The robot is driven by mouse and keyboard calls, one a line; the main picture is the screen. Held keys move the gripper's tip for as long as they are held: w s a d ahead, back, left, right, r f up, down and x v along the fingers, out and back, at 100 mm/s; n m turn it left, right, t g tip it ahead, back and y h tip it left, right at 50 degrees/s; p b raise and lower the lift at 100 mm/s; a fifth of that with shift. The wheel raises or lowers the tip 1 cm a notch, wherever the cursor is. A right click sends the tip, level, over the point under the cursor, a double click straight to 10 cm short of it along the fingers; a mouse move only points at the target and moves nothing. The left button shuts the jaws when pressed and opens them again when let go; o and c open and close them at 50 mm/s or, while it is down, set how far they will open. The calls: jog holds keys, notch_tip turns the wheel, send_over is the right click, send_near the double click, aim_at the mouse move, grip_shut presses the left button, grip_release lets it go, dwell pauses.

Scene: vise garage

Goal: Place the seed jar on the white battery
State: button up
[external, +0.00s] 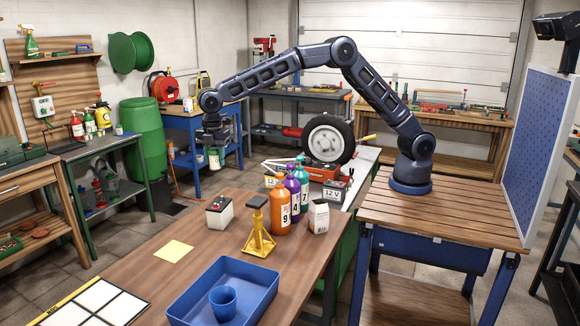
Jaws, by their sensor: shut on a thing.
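My gripper (215,147) points down and is shut on a small jar, which I take to be the seed jar (216,158). The jar hangs upright in the air, beyond the far left part of the wooden table in the picture. The fingers cover part of the jar. The white battery (219,221) stands on the table, below the jar in the picture. It has a dark top with a red spot. The jar and the battery are apart, with a clear gap between them.
A blue tray (191,305) holds a blue cup (223,303). A yellow sheet (174,250) lies in front; bare wood surrounds it.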

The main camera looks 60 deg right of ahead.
notch_tip(320, 180, down, 12)
jog(key=shift+r, duration=0.1)
dwell(0.5)
jog(key=shift+f, duration=0.7)
jog(key=o, duration=1)
